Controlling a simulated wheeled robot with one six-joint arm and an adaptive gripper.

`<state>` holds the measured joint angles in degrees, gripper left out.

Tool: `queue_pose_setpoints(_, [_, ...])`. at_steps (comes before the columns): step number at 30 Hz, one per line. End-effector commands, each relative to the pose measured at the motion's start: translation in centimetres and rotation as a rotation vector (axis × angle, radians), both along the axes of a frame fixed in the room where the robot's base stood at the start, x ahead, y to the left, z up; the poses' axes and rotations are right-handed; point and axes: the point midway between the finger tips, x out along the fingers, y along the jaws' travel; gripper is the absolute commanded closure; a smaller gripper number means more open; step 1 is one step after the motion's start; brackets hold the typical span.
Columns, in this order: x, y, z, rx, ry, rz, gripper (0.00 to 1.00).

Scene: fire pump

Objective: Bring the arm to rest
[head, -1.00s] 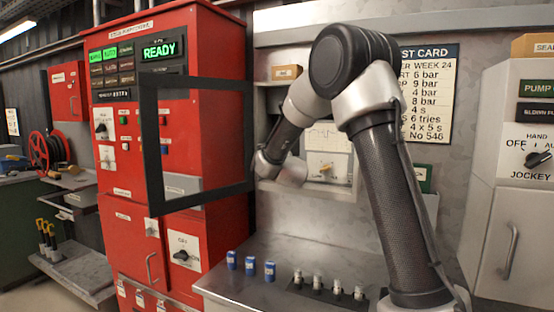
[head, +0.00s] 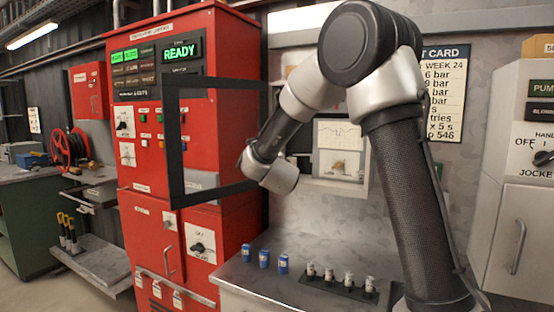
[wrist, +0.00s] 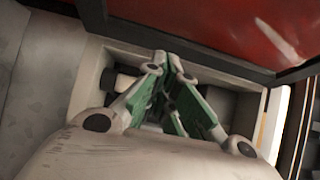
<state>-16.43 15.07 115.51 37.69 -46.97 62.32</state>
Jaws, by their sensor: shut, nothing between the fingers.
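My arm stands bent in the head view, with its elbow (head: 357,44) high and its forearm reaching down and to the left. Its wrist end (head: 270,170) is in front of the grey back panel, just right of the black frame on the red cabinet. My gripper is hidden behind the wrist there. In the wrist view my gripper (wrist: 168,62) is shut and empty, with green-lined fingers together. Behind its fingers is a pale-rimmed recess (wrist: 90,78) with a dark inside. I cannot tell whether the fingers touch anything.
The red cabinet (head: 150,215) shows a lit READY display (head: 181,50); a black open frame (head: 174,145) juts from it. Blue cans (head: 264,260) and several small silver-topped items (head: 348,280) stand on the metal bench (head: 250,290). A grey jockey cabinet (head: 515,230) is at the right.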

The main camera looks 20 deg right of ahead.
Motion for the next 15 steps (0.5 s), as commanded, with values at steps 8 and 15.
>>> queue_pose_setpoints(8, [-0.80, 1.08, -0.09, 0.000, 0.002, 0.000, 1.00])
queue_pose_setpoints(15, [-0.79, 1.05, -0.07, -0.003, 0.002, 0.000, 1.00])
